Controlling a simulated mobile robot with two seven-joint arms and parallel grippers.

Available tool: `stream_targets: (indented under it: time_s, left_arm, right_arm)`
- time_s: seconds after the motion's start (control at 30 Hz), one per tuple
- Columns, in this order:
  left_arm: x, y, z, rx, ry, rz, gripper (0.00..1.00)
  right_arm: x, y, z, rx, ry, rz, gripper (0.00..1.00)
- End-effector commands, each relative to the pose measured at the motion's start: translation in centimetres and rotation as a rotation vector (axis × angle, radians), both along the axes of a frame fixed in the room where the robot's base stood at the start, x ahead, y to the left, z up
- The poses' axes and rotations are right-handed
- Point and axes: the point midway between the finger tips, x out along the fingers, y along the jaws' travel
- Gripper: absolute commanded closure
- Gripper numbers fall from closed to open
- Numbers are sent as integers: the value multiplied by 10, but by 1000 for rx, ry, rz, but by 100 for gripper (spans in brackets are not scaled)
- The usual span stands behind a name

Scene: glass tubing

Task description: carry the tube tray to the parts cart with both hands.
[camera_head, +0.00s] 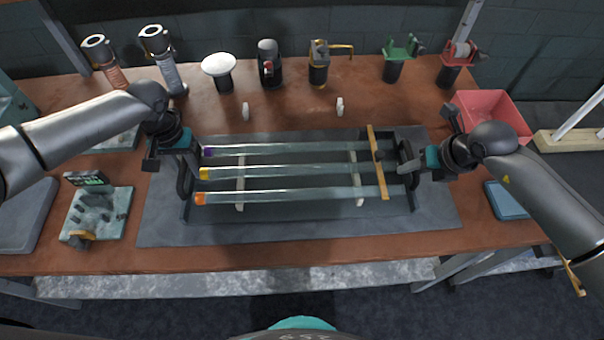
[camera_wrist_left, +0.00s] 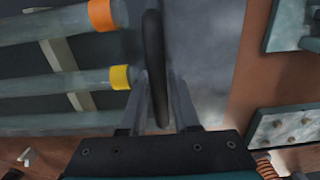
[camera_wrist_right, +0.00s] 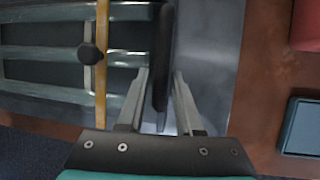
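The dark tube tray (camera_head: 300,221) sits on a grey mat on the bench, with an upright black loop handle at each end. Three clear glass tubes lie across it, with purple, yellow (camera_wrist_left: 120,77) and orange (camera_wrist_left: 101,15) left ends. A wooden bar (camera_head: 378,160) with a dark knob crosses them near the right. My left gripper (camera_wrist_left: 159,78) has its fingers apart on either side of the left handle (camera_wrist_left: 154,50). My right gripper (camera_wrist_right: 160,72) likewise straddles the right handle (camera_wrist_right: 162,40), with narrow gaps showing. The parts cart cannot be made out.
Several tools and holders stand along the back, including a white-topped one (camera_head: 219,66). A pink bin (camera_head: 493,112) and a blue box (camera_head: 507,200) are at the right. A pale block (camera_head: 98,212) lies at the left. Two small white pieces stand behind the tray.

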Motion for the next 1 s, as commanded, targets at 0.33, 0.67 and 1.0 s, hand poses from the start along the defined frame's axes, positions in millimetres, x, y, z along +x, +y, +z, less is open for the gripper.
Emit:
stream_targets:
  time_s: [0.33, 0.67, 1.0]
  left_arm:
    - [0, 0, 0, 0, 0, 0, 92]
    - [0, 0, 0, 0, 0, 1, 100]
    - [0, 1, 1, 1, 0, 1, 100]
  right_arm:
    - [0, 0, 0, 0, 0, 0, 88]
    - [0, 0, 1, 0, 0, -1, 100]
    - [0, 0, 1, 0, 0, -1, 100]
